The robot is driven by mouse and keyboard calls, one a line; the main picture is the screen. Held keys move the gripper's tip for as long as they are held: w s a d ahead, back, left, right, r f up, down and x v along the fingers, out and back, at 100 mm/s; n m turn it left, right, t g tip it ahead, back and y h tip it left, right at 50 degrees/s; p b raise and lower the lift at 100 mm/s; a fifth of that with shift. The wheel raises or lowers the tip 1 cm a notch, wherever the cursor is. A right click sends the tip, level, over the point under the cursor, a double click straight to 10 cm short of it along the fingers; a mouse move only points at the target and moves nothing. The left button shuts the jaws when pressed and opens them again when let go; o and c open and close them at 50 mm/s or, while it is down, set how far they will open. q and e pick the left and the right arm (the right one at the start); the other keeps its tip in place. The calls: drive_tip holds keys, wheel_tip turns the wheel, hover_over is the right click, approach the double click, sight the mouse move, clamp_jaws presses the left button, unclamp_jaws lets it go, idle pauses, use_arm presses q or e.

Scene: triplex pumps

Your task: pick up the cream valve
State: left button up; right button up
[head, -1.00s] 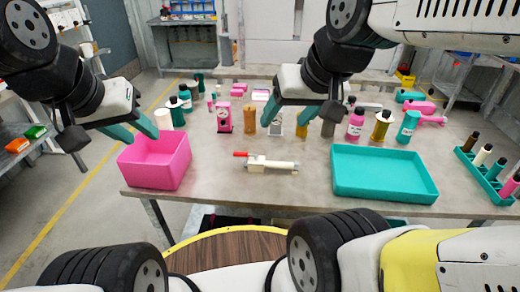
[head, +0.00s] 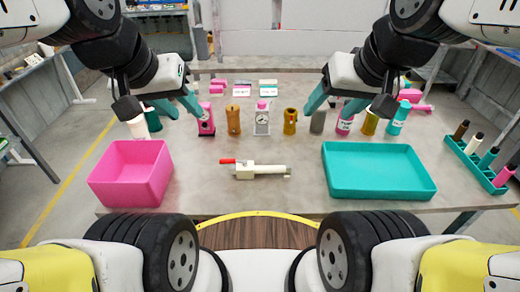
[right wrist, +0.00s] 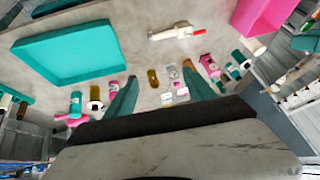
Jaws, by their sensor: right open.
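The cream valve (head: 262,171) lies on its side on the table, with a red handle at its left end. It is between the pink bin and the teal tray, and nothing touches it. It also shows in the right wrist view (right wrist: 172,33), beyond the fingertips. My left gripper (head: 188,113) has its teal fingers apart and empty, above the table's back left, up and left of the valve. My right gripper (head: 327,113) is open and empty, up and right of the valve; its two fingers also show in the right wrist view (right wrist: 160,76).
A pink bin (head: 105,190) stands at the table's front left, and a teal tray (head: 378,190) at the front right. A row of bottles and a clock-faced device (head: 262,120) stands behind the valve. A teal rack (head: 470,165) holds bottles at far right. Table around the valve is clear.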

idle(0.4)
drive_tip(key=shift+w, duration=0.1)
drive_tip(key=c, duration=0.3)
drive_tip(key=n+g+h, duration=0.2)
drive_tip(key=n+g, duration=0.4)
drive_tip(key=n, duration=1.1)
hover_over(268, 167)
wheel_tip(268, 167, down, 21)
wheel_tip(268, 167, down, 12)
drive_tip(key=shift+f, duration=0.2)
